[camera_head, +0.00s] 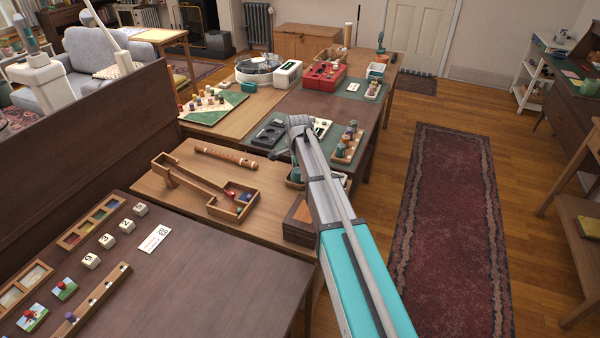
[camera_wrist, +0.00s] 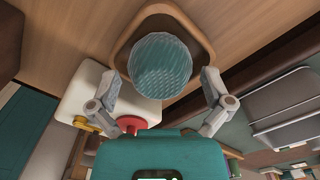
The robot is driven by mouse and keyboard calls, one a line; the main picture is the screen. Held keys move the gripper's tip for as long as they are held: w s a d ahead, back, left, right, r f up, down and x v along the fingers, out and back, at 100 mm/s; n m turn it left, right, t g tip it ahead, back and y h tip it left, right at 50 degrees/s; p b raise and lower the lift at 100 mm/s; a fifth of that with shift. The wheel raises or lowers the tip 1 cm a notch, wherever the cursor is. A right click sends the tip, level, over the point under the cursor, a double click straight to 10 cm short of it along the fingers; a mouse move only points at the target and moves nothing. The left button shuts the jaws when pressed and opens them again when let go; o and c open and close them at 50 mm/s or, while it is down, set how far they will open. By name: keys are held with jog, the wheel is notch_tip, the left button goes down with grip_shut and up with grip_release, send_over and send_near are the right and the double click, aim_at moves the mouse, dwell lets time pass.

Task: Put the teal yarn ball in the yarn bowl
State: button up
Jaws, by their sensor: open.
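The teal yarn ball (camera_wrist: 160,66) shows in the wrist view, with fine ribbed strands. It lies within the outline of a brown wooden container (camera_wrist: 119,40) with a rounded rim. I cannot tell whether this container is the yarn bowl. My gripper (camera_wrist: 158,75) is open, with one finger on each side of the ball and a visible gap at both sides. In the head view my arm hides the gripper's fingers, and I cannot make out the ball or a yarn bowl for certain.
In the wrist view, a white box (camera_wrist: 82,100) with red and yellow knobs lies close to the left finger. A grey ribbed object (camera_wrist: 290,105) is at right. In the head view, a wooden ramp toy (camera_head: 205,190) and a flute (camera_head: 227,157) lie left of my arm.

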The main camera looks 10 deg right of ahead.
aim_at(299, 170)
notch_tip(299, 170, up, 11)
jog(key=p, duration=1)
jog(key=shift+f, duration=0.1)
dwell(0.6)
jog(key=s+n, duration=1.5)
jog(key=s, duration=1.3)
jog(key=shift+d+n, duration=0.2)
jog(key=shift+n, duration=0.2)
